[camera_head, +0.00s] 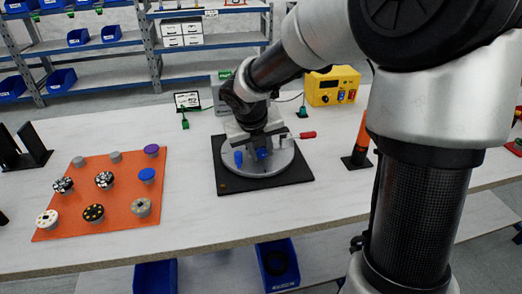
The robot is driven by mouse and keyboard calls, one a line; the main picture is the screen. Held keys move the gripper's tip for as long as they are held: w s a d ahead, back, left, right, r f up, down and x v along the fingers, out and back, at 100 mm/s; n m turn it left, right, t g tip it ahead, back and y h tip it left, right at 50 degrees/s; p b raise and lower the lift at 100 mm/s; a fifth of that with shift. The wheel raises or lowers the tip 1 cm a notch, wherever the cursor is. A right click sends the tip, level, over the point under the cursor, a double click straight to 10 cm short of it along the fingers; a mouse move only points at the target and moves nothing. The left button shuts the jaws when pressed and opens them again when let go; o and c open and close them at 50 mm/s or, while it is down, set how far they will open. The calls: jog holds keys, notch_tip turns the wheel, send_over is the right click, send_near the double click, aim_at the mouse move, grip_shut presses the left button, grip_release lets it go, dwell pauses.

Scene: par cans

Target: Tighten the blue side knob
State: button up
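A round grey fixture (258,171) sits on a black square base plate (225,184) near the middle of the table. Two blue knob-like parts show on it: one at its left side (238,158) and one near its centre (263,154). I cannot tell for sure which is the side knob. A red-tipped lever (307,135) sticks out to the right. My gripper (257,148) points down over the fixture, close to the central blue part. Its fingers are small and partly hidden, so whether they are open or touch that part is unclear.
An orange mat (75,225) with several round knobs lies to the left. A yellow power box (333,85) stands behind right, and an orange cone-like tool (361,140) on a black base stands at right. Bare table lies in front of the base plate.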

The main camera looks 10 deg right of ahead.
jog(key=shift+d+r+y+p, duration=0.15)
jog(key=shift+r+y+p, duration=0.2)
jog(key=shift+p, duration=1.35)
jog(key=shift+c, duration=0.2)
jog(key=p, duration=0.3)
jog(key=y+p, duration=0.1)
jog(key=p, duration=0.2)
jog(key=shift+s+d+r+m+y, duration=0.15)
jog(key=shift+r+m+y, duration=0.1)
jog(key=shift+r+m, duration=0.05)
jog(key=y+p, duration=0.1)
jog(key=p, duration=0.3)
jog(key=y+p, duration=0.1)
jog(key=p, duration=0.3)
jog(key=shift+d+f, duration=0.2)
jog(key=p, duration=0.2)
jog(key=y+p, duration=0.1)
jog(key=shift+d+f+m+p, duration=0.1)
jog(key=shift+f+m+p, duration=0.15)
jog(key=shift+m+p, duration=0.15)
jog(key=shift+f+y+p, duration=0.2)
jog(key=shift+y+p, duration=0.2)
jog(key=shift+p, duration=0.2)
jog(key=shift+f, duration=0.1)
jog(key=o, duration=1.1)
